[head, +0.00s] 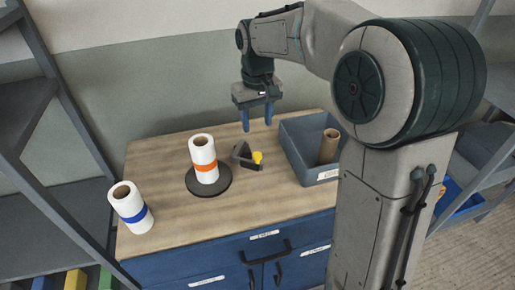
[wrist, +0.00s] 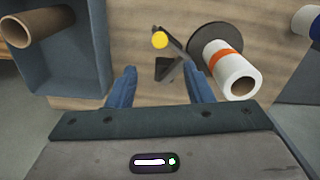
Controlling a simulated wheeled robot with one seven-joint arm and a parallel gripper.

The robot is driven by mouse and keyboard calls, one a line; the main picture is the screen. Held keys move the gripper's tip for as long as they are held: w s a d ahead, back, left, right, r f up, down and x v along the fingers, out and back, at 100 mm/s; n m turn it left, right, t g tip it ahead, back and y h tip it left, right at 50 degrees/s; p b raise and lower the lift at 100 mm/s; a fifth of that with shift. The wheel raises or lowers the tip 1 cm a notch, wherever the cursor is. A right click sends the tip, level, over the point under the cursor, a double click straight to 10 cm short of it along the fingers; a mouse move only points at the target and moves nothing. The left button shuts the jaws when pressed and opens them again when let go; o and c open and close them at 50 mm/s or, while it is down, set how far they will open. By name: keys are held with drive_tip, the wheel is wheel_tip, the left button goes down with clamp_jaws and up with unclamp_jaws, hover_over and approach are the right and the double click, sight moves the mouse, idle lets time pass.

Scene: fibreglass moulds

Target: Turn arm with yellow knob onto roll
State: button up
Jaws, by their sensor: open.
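The yellow knob (head: 257,157) sits on the end of a dark arm (head: 244,158) on the wooden worktop. The knob also shows in the wrist view (wrist: 159,40), with the arm (wrist: 173,46) running from it. To the left, a white roll with an orange band (head: 203,158) stands on a round dark base (head: 222,183). The roll shows at the right in the wrist view (wrist: 231,70). The arm is turned away from the roll, beside the base. My gripper (head: 258,126) is open and empty, pointing down above the worktop behind the knob; its fingers also show in the wrist view (wrist: 161,85).
A grey bin (head: 290,147) with a brown cardboard tube (head: 329,146) stands right of the knob. A white roll with a blue band (head: 130,207) stands at the left front corner. Bare worktop (head: 265,205) lies in front of the knob.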

sight(258, 154)
wheel_tip(258, 154, down, 11)
drive_tip(key=shift+f+p, duration=0.15)
drive_tip(key=shift+p, duration=0.45)
clamp_jaws()
